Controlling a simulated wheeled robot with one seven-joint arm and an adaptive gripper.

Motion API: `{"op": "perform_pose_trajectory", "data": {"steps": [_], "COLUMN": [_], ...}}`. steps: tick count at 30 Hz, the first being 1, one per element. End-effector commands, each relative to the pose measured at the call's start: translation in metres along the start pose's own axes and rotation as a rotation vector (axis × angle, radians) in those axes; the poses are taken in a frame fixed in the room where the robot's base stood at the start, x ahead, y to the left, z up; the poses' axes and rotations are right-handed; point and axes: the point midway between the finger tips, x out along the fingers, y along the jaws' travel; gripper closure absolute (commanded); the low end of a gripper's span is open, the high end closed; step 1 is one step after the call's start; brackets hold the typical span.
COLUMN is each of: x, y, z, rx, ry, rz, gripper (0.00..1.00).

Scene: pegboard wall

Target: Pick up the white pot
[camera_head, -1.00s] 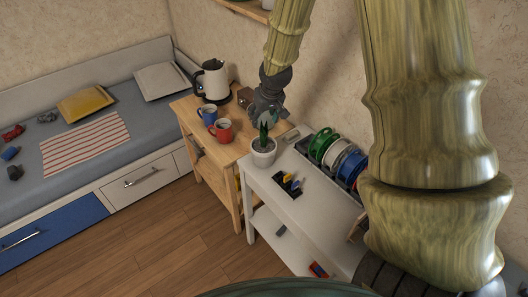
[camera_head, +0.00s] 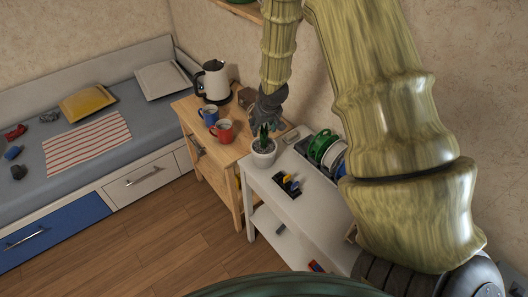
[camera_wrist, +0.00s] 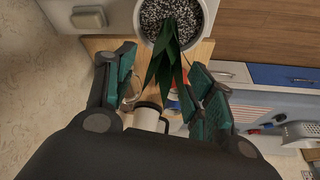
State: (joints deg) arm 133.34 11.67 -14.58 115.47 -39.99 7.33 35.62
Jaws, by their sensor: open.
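The white pot (camera_head: 263,159) holds a small green plant in speckled soil and stands upright at the corner of the white shelf unit. In the wrist view the pot's rim (camera_wrist: 203,36) is at the top, with the plant's leaves (camera_wrist: 172,55) pointing down toward the space between the fingers. My gripper (camera_head: 265,122) is just above and behind the pot in the head view. In the wrist view my gripper (camera_wrist: 165,82) has its two green fingers spread apart with nothing held. The pot is beyond the fingertips.
A red mug (camera_head: 222,130), a blue mug (camera_head: 209,114) and a kettle (camera_head: 212,82) stand on the wooden cabinet beside the pot. A black tray (camera_head: 288,186) with small items and a rack of colored discs (camera_head: 325,148) sit on the white shelf unit (camera_head: 262,183).

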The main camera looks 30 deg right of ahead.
Motion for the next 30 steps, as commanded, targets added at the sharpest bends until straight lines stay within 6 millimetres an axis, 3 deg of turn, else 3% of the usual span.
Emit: {"op": "perform_pose_trajectory", "data": {"steps": [7, 17, 26, 30], "x": [0.016, 0.018, 0.018, 0.018], "y": [0.000, 0.000, 0.000, 0.000], "z": [0.000, 0.000, 0.000, 0.000], "rx": [0.000, 0.000, 0.000, 0.000], "ry": [-0.001, 0.001, 0.000, 0.000], "rz": [0.001, 0.000, 0.000, 0.000], "gripper": [0.46, 0.46, 1.00, 1.00]}}
